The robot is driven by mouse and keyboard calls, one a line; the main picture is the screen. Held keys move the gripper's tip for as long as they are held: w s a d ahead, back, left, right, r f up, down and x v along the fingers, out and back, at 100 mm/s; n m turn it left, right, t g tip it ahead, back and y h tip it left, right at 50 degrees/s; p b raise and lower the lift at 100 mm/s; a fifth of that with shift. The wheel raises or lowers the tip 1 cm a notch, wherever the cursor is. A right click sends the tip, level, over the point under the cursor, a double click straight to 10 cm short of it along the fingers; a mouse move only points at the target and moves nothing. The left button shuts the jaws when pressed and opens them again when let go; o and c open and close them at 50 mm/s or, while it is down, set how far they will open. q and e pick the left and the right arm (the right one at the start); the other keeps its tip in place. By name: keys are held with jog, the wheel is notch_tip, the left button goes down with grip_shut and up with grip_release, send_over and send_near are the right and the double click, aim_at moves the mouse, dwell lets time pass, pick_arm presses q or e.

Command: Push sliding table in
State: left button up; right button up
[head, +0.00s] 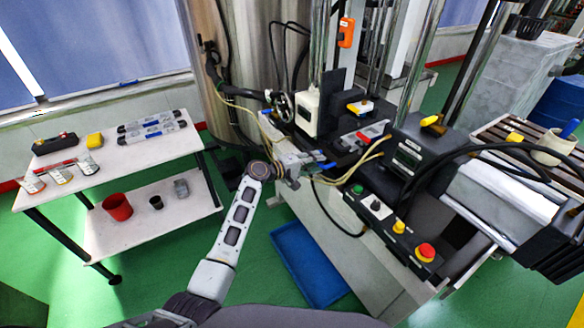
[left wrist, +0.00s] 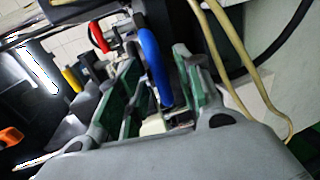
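My left gripper (head: 308,166) reaches the near left side of the machine. In the left wrist view its green-lined fingers (left wrist: 158,95) are apart, with a blue handle (left wrist: 152,62) between them. The handle looks closer to the right finger, and I cannot tell whether it touches. The handle's blue end (head: 326,168) also shows just past the gripper in the head view. A red handle (left wrist: 98,37) is farther back. The sliding table's outline is not clear among the machine parts, partly hidden by my gripper. My right gripper is out of view.
Yellow hoses (head: 357,172) loop close to the gripper. A control box with a red button (head: 426,252) sits at the machine's front. A blue mat (head: 306,262) lies on the floor. A white shelf table (head: 110,163) holding cups stands at left.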

pick_arm(q)
jog(key=v, duration=1)
jog(key=shift+a, duration=0.15)
jog(key=shift+s, duration=0.1)
